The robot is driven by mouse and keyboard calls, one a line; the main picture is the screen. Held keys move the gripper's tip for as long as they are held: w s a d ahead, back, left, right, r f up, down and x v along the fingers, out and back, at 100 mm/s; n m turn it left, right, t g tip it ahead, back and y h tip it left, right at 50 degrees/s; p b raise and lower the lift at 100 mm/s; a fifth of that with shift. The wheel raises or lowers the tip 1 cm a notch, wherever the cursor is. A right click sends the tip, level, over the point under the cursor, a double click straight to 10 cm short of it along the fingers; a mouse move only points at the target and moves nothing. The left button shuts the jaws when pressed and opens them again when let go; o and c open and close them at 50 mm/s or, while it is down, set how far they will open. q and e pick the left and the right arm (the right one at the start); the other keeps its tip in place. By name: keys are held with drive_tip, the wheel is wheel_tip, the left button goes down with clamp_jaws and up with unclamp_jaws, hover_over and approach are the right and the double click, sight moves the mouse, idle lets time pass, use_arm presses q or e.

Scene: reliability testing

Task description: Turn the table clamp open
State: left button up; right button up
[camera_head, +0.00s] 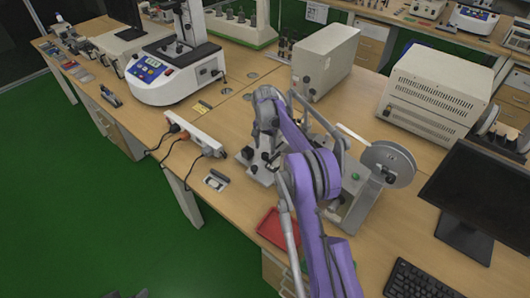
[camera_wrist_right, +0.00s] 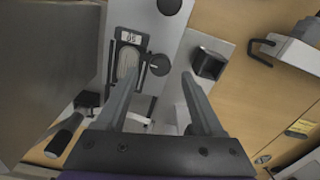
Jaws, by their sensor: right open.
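My right arm, purple and grey, reaches over the wooden table in the head view. Its gripper (camera_head: 266,142) is at a grey metal device (camera_head: 247,156), partly hidden by the arm. In the right wrist view the gripper (camera_wrist_right: 163,85) is open, its two grey fingers apart, with no object clearly held between them. Beyond the fingers the device shows a grey plate with a small scale window (camera_wrist_right: 130,39), round black knobs (camera_wrist_right: 160,65) and a square black part (camera_wrist_right: 209,65). A dark handle (camera_wrist_right: 66,134) is at lower left. I cannot tell which part is the table clamp. My left gripper is not identifiable.
A white power strip (camera_head: 195,133) with plugs lies left of the device. A red tray (camera_head: 272,228) is near the front edge. A machine with a round disc (camera_head: 388,164) stands right of my arm, near a monitor (camera_head: 478,196). A beige box (camera_head: 324,60) stands behind.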

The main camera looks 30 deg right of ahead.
sight(265, 154)
drive_tip(key=shift+f, duration=1.75)
clamp_jaws()
